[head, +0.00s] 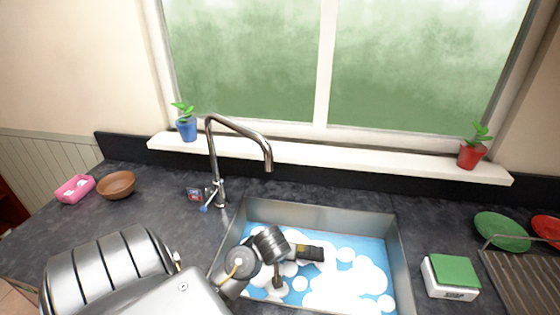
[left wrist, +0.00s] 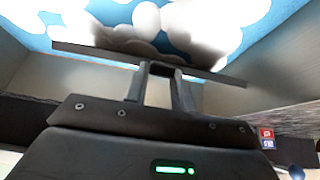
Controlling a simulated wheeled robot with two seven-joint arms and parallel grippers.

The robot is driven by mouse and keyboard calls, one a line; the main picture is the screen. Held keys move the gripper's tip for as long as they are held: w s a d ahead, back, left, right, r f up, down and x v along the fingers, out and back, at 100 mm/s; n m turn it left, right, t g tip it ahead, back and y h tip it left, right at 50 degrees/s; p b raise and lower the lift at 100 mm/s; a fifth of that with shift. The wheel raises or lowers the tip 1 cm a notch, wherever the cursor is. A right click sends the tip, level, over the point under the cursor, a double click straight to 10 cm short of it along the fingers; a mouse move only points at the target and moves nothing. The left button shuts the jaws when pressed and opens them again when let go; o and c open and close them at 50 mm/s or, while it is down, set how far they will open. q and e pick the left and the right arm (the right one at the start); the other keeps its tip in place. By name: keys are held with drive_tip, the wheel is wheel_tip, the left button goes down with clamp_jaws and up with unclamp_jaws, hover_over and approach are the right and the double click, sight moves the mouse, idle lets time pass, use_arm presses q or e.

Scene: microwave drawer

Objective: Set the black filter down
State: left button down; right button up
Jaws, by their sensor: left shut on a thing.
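The black filter (left wrist: 215,76) shows in the left wrist view as a thin dark strip, seen nearly edge-on, across my fingertips. My left gripper (left wrist: 160,72) is shut on it near its middle. In the head view my left arm comes in from the lower left and its hand is over the sink (head: 404,262), above the foamy blue water. A small dark part shows at the hand there; I cannot tell whether it is the hand or the filter. Foam lies beyond the filter in the wrist view. My right gripper is not in view.
The tap (head: 214,160) rises behind the sink's left corner. A brown bowl (head: 116,185) and a pink dish (head: 75,188) stand on the left counter. A green-topped sponge block (head: 452,275) and a drying rack (head: 520,280) with plates are at right. Counter left of the tap is largely clear.

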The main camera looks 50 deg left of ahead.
use_arm(q)
drive_tip(key=shift+f, duration=0.75)
drive_tip(key=c, duration=1.2)
unclamp_jaws()
drive_tip(key=shift+o, duration=0.2)
drive_tip(key=v, duration=1.2)
